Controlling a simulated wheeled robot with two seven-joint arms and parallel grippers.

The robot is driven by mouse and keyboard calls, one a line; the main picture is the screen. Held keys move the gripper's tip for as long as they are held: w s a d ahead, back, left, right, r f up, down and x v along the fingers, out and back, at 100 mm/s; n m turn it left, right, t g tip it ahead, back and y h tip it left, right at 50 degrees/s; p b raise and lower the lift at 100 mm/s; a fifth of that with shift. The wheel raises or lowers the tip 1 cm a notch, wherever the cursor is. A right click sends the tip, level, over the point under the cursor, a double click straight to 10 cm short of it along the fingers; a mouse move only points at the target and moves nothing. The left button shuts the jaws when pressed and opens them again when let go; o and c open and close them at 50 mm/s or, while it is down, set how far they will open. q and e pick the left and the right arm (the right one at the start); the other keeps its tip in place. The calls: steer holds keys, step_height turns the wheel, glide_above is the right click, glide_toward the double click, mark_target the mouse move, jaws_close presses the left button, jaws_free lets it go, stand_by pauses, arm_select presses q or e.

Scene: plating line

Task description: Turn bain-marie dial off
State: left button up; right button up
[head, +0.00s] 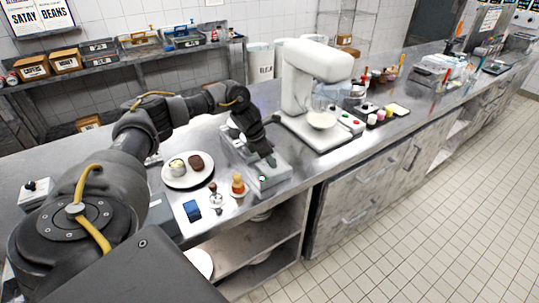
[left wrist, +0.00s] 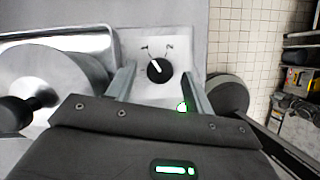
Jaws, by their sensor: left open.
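The bain-marie (head: 268,181) is a silver metal unit near the front edge of the counter, with a green light lit on its front. In the left wrist view its panel (left wrist: 150,97) shows the black round dial (left wrist: 157,70), its white pointer line tilted up and left, with small marks above. The green light (left wrist: 182,106) glows below the dial. My left gripper (head: 271,161) is over the bain-marie's front end. In the left wrist view the open fingers of this gripper (left wrist: 159,88) stand on either side of the dial, apart from it. My right gripper is not in view.
A white plate (head: 173,181) with food, a small orange-topped item (head: 238,185) and a blue card (head: 192,211) lie left of the bain-marie. A white stand mixer (head: 300,90) stands behind to the right. A round metal lid (left wrist: 22,70) shows in the wrist view.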

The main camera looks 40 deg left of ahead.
arm_select(q)
steer(key=shift+w+f, duration=0.15)
steer(key=shift+f, duration=0.05)
steer(key=c, duration=1)
steer(key=shift+o, duration=0.2)
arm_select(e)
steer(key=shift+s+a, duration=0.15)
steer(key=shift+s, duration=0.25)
